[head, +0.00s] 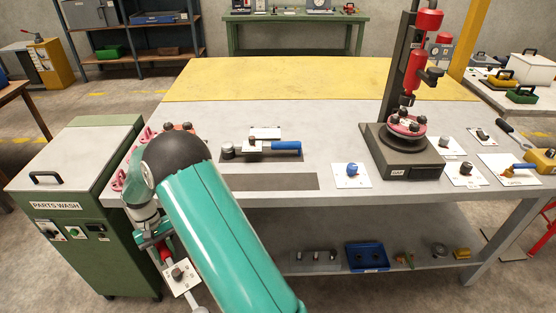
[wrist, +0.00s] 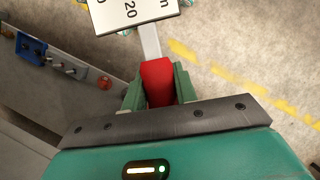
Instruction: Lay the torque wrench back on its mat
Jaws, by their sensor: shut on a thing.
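My gripper (head: 160,238) is at the left front of the workbench, beside its edge, and is shut on the red handle of the torque wrench (head: 166,253). In the wrist view the red handle (wrist: 158,82) sits between the green fingers. A grey shaft and a white plate marked "20" extend beyond it. In the head view the wrench hangs tilted downward, and its far end is partly hidden by my arm. A bare dark mat (head: 270,182) lies near the bench's front edge. A dark mat (head: 232,157) behind it holds a blue-handled tool (head: 285,145).
A green parts wash cabinet (head: 75,180) stands left of the bench. Pink flanged parts (head: 120,180) sit at the bench's left edge, partly hidden. A blue knob on a white card (head: 351,172) and a press (head: 405,150) stand right of the mats. The lower shelf holds a blue bin (head: 367,256).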

